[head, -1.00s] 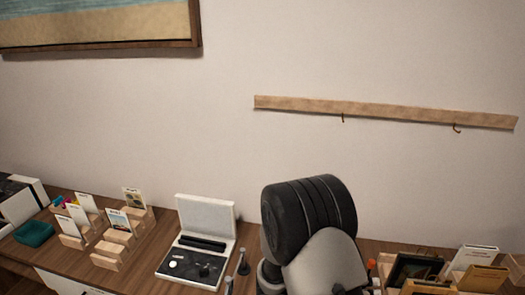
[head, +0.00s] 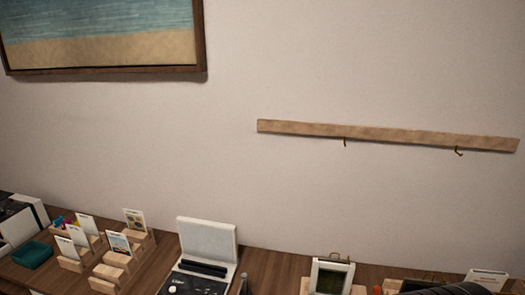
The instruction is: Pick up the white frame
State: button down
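A white frame (head: 331,277) with a dark greenish picture stands upright on the table at the bottom centre-right of the head view. A thin metal hanger shows at its top edge, and pale wood shows on both sides of its base. Its lower part is cut off by the picture's bottom edge. My gripper is not in view. Only a dark ribbed curve, apparently part of my arm, shows at the bottom right.
An open white case (head: 206,240) stands left of the frame. Wooden card holders (head: 117,258) and a teal tray (head: 33,254) are farther left. Other frames (head: 488,279) are at the right. A wooden rail (head: 387,134) with two hooks is on the wall.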

aim_at(329, 277)
jog(key=i+j+z, duration=0.55)
jog(key=j, duration=0.15)
jog(key=i+j+z, duration=0.25)
jog(key=j, duration=0.2)
jog(key=k, duration=0.05)
